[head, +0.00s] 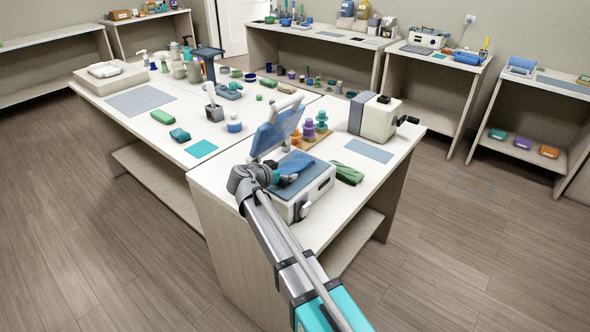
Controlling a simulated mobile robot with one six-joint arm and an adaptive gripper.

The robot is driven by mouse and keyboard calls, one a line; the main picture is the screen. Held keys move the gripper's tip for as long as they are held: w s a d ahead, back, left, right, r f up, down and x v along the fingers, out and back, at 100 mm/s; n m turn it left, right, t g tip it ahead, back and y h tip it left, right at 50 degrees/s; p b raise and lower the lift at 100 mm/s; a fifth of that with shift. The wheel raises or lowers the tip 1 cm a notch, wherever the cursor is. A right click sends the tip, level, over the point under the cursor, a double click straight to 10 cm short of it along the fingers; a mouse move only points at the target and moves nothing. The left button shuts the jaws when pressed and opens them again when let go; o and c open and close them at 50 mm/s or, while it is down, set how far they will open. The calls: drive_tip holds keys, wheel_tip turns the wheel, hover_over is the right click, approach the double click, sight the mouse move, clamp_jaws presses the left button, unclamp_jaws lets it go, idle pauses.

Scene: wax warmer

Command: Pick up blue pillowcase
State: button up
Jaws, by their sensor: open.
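A white box-shaped machine (317,192) with a raised blue-grey lid (273,131) stands at the near end of the white table. A flat blue cloth (294,163), which looks like the blue pillowcase, lies on its top. My gripper (287,179) is low over the left part of the machine's top, at the near side of the cloth. It is open. The wrist hides part of the machine, and I cannot tell whether the fingers touch the cloth.
A folded green cloth (346,172) lies right of the machine. Purple, teal and orange stacked pieces (308,130) stand behind it, with a white machine (376,117) at the back right. A flat blue-grey mat (368,151) lies on the table.

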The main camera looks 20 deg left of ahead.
drive_tip(key=c, duration=1)
drive_tip(key=shift+c, duration=0.2)
drive_tip(key=shift+r, duration=0.2)
drive_tip(key=shift+r+p, duration=0.75)
drive_tip(key=shift+p, duration=0.15)
drive_tip(key=s+r+p, duration=1.1)
drive_tip(key=s, duration=0.3)
drive_tip(key=shift+a, duration=0.25)
